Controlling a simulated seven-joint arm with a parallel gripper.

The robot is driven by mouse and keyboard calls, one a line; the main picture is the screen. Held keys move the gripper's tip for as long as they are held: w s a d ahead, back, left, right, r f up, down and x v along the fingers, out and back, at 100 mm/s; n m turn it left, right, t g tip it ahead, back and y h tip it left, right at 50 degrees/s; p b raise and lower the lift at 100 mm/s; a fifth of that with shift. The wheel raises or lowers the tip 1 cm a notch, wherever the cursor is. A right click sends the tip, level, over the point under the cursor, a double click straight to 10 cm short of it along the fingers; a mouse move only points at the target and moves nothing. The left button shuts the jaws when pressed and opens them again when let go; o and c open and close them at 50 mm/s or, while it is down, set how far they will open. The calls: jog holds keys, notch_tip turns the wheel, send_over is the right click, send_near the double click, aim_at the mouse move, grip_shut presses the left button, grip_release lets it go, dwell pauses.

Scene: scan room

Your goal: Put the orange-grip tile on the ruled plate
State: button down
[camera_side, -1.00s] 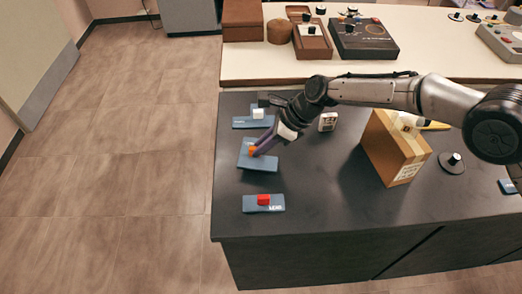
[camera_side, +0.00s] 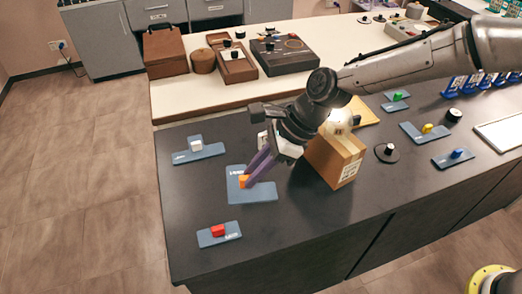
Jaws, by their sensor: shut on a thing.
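The orange-grip tile (camera_side: 262,194) is a flat blue-grey piece with a small orange block on it, at the left part of the dark bench. My gripper (camera_side: 246,181) reaches down from the upper right, its purple fingers shut on the orange grip. The fingers partly hide the grip. I cannot tell whether the tile touches the bench or is slightly raised.
A white-grip tile (camera_side: 208,154) and red-grip tile (camera_side: 219,239) lie near the held one. A cardboard box (camera_side: 335,158) stands between it and the plate. Yellow-grip (camera_side: 416,135), blue-grip (camera_side: 448,161) and green-grip (camera_side: 389,106) tiles and black knobs (camera_side: 388,153) lie rightward.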

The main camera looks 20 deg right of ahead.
notch_tip(320, 180, up, 13)
jog(key=w+d+m+t+h, duration=0.15)
jog(key=w+d+m, duration=0.25)
jog(key=d, duration=0.8)
jog(key=w+d+m+t+h, duration=0.1)
jog(key=w+d+m+t, duration=0.2)
jog(key=d, duration=0.9)
jog(key=w+d+m+h, duration=0.1)
jog(key=w+d+m, duration=0.35)
jog(key=d, duration=0.75)
notch_tip(320, 180, down, 12)
jog(key=shift+t+h, duration=0.25)
jog(key=w+f, duration=0.3)
jog(key=w, duration=0.1)
jog(key=w+f, duration=0.2)
jog(key=w, duration=0.3)
jog(key=w+f, duration=0.3)
jog(key=w, duration=0.1)
jog(key=shift+w+d+f, duration=0.15)
jog(key=shift+w+f, duration=0.15)
jog(key=shift+w, duration=0.1)
jog(key=shift+w+f, duration=0.25)
jog(key=shift+f, duration=0.05)
jog(key=shift+w+f, duration=0.1)
jog(key=shift+f, duration=1.55)
jog(key=shift+f, duration=0.2)
